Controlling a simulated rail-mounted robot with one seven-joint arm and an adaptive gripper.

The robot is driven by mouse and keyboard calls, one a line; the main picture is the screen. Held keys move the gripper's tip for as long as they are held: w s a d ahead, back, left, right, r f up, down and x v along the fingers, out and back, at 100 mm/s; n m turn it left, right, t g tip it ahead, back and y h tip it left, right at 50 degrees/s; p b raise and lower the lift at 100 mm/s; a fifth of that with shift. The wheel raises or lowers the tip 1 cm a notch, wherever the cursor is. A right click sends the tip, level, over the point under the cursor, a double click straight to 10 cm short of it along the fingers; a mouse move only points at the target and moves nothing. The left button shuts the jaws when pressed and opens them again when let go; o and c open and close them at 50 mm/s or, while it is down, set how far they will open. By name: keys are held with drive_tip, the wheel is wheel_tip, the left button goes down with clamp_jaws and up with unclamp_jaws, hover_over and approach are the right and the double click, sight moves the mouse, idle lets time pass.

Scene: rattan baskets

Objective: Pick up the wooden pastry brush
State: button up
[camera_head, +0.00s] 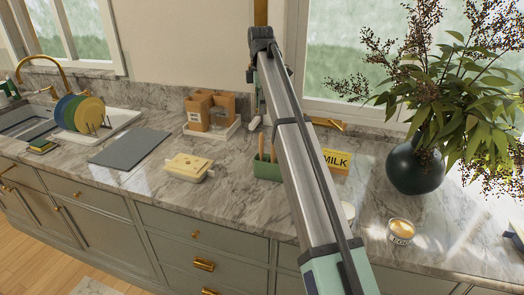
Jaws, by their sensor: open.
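Wooden handles (262,146) stand upright in a green holder (267,168) on the marble counter, just left of my arm. One of them may be the pastry brush, but no bristles show, so I cannot tell. My arm crosses the middle of the view from the lower right up to a dark joint near the top. A small part of it shows behind that joint, above the counter. My gripper's fingers are hidden behind the arm, and I see nothing held.
A yellow butter dish (188,167), a grey board (130,148) and wooden containers (210,110) stand left. Plates in a rack (80,113) are farther left. A MILK box (336,161), a labelled cup (400,231) and a dark vase (415,165) stand right. Counter between is clear.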

drive_tip(key=n+p, duration=0.1)
drive_tip(key=p, duration=0.3)
hover_over(261, 154)
drive_tip(key=f, duration=0.8)
drive_tip(key=w+f, duration=0.1)
drive_tip(key=f, duration=0.3)
drive_tip(key=shift+f, duration=0.1)
drive_tip(key=shift+f+p, duration=0.95)
drive_tip(key=shift+f, duration=1.65)
drive_tip(key=shift+s, duration=0.1)
clamp_jaws()
